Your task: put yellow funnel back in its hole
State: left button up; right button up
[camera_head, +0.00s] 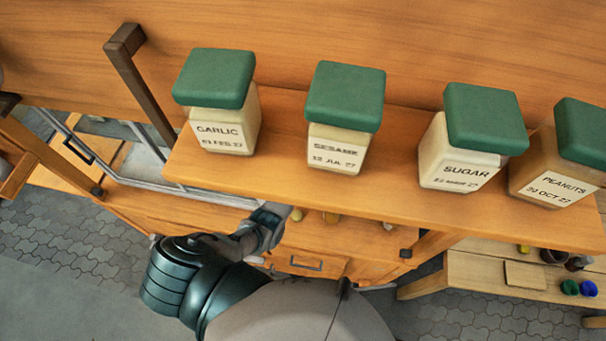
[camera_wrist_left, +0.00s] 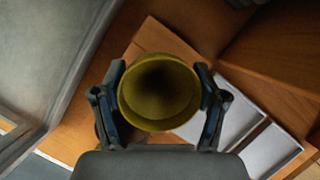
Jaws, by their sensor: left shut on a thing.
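The yellow funnel (camera_wrist_left: 158,92) is between the two fingers of my left gripper (camera_wrist_left: 160,85) in the left wrist view. Its round mouth faces the camera and its inside is dark. The gripper is shut on its sides. In the head view my left gripper (camera_head: 268,216) is at the front edge of the wooden shelf, partly hidden under it. Small yellowish things (camera_head: 297,214) show just below the shelf edge beside it; I cannot tell whether one is the funnel. No hole can be made out. My right gripper is not in view.
Green-lidded jars labelled garlic (camera_head: 222,125), sesame (camera_head: 338,145), sugar (camera_head: 460,160) and peanuts (camera_head: 560,185) stand on the wooden shelf (camera_head: 290,183) above the gripper. A drawer (camera_head: 312,265) is below. In the wrist view, pale panels (camera_wrist_left: 238,112) lie on brown wood, with a grey wall at left.

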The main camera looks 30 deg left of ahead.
pick_arm(q)
jog(key=shift+s+d+f, duration=0.15)
jog(key=shift+f, duration=0.5)
jog(key=shift+w, duration=0.25)
jog(key=shift+r, duration=0.15)
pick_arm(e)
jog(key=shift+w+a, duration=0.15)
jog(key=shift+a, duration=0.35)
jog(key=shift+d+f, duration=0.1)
pick_arm(q)
jog(key=shift+f, duration=0.5)
jog(key=shift+s+d+f+b, duration=0.1)
jog(key=shift+d+f+b, duration=0.2)
jog(key=shift+f, duration=0.25)
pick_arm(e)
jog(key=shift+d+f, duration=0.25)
